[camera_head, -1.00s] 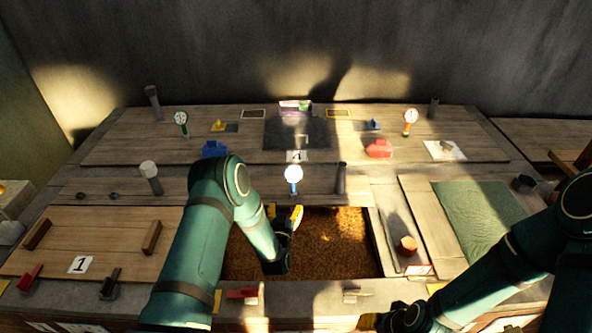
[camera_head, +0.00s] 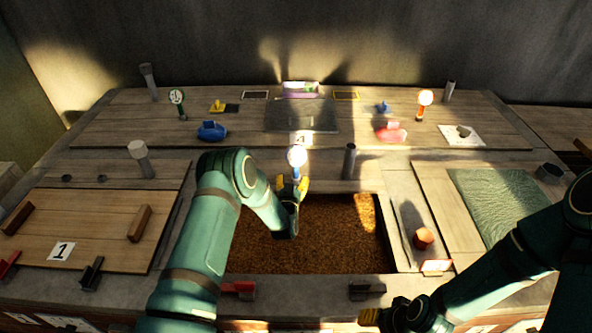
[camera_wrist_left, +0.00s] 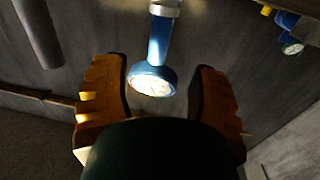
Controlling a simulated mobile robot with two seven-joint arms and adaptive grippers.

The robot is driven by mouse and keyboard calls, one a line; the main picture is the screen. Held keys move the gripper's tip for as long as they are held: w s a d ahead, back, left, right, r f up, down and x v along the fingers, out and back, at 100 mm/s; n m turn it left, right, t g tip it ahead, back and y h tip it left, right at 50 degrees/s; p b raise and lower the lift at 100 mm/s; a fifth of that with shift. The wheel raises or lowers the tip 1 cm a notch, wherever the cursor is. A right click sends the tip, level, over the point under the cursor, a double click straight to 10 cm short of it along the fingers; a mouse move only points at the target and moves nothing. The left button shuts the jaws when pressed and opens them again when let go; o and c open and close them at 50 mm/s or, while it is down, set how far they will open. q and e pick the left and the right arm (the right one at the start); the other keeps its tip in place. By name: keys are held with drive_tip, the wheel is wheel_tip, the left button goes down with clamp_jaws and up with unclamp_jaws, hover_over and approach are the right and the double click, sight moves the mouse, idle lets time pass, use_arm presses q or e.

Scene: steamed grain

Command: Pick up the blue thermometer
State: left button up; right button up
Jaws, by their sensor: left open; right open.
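The blue thermometer (camera_head: 297,158) has a round, bright white dial on a blue stem and stands at the back edge of the grain bin. In the left wrist view its blue body and dial (camera_wrist_left: 152,80) lie between the two yellow-padded fingers. My left gripper (camera_head: 292,187) is open at the thermometer's lower part; the wrist view shows a gap on both sides of the dial. Whether a finger touches the stem is hidden in the head view. My right gripper (camera_head: 372,318) is open and empty near the front edge, at the bottom of the head view.
The bin of brown grain (camera_head: 310,245) lies below my left gripper. A dark post (camera_head: 349,161) stands just right of the thermometer. A green-dial thermometer (camera_head: 177,100) and an orange one (camera_head: 425,100) stand further back. A wooden lid (camera_head: 90,235) lies left.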

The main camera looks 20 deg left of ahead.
sight(296, 170)
use_arm(q)
drive_tip(key=w, duration=0.2)
drive_tip(key=w+b, duration=0.1)
drive_tip(key=w, duration=0.3)
drive_tip(key=shift+a+r, duration=0.1)
drive_tip(key=shift+a, duration=0.25)
drive_tip(key=shift+w, duration=0.2)
drive_tip(key=shift+o, duration=0.3)
drive_tip(key=shift+r, duration=0.1)
clamp_jaws()
